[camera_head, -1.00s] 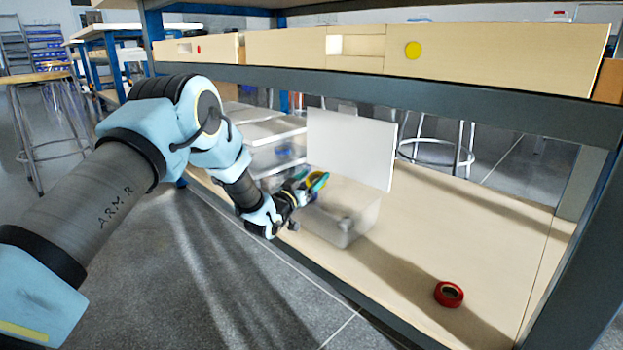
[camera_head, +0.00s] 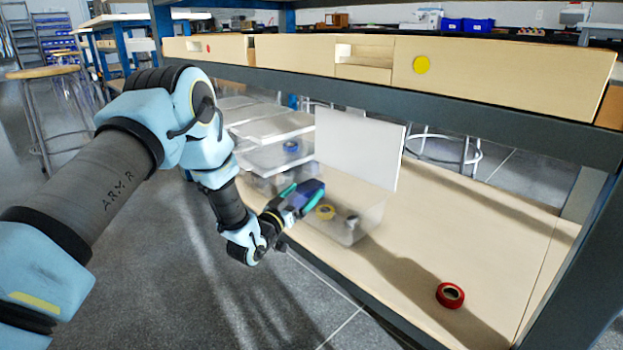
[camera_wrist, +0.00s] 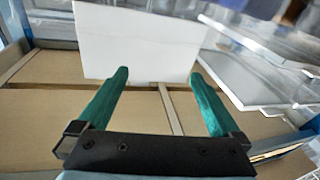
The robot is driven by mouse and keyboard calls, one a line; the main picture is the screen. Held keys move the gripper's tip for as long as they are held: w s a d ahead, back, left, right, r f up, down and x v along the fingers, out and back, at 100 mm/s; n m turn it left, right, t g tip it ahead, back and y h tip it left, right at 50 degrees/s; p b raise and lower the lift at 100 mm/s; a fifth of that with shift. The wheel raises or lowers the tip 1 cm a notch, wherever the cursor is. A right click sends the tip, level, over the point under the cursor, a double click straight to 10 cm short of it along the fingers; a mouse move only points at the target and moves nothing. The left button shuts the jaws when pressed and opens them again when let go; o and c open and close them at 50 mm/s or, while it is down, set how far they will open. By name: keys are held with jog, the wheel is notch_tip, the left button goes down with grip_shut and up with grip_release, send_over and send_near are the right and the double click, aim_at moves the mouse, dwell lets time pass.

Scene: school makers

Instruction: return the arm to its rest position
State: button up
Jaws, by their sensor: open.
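My gripper (camera_head: 303,192) is at the front left of the open clear bin in the head view, with its fingers toward the lower shelf. In the wrist view my gripper (camera_wrist: 160,85) shows two green fingers spread wide with nothing between them. My arm (camera_head: 190,130) reaches down from the left, bent at the elbow, outside the shelf's front edge. The clear bin (camera_head: 362,222) stands on the lower shelf with its white lid (camera_head: 357,147) raised upright. A yellow tape roll (camera_head: 325,212) and a dark roll (camera_head: 352,221) are in it.
A red tape roll (camera_head: 450,295) lies on the lower shelf (camera_head: 480,240) at the right. Lidded clear bins (camera_head: 275,127) stand at the left. Wooden drawers (camera_head: 500,72) and a grey beam (camera_head: 430,107) run above. The floor (camera_head: 150,270) in front is clear.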

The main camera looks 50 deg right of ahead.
jog(key=shift+v, duration=0.8)
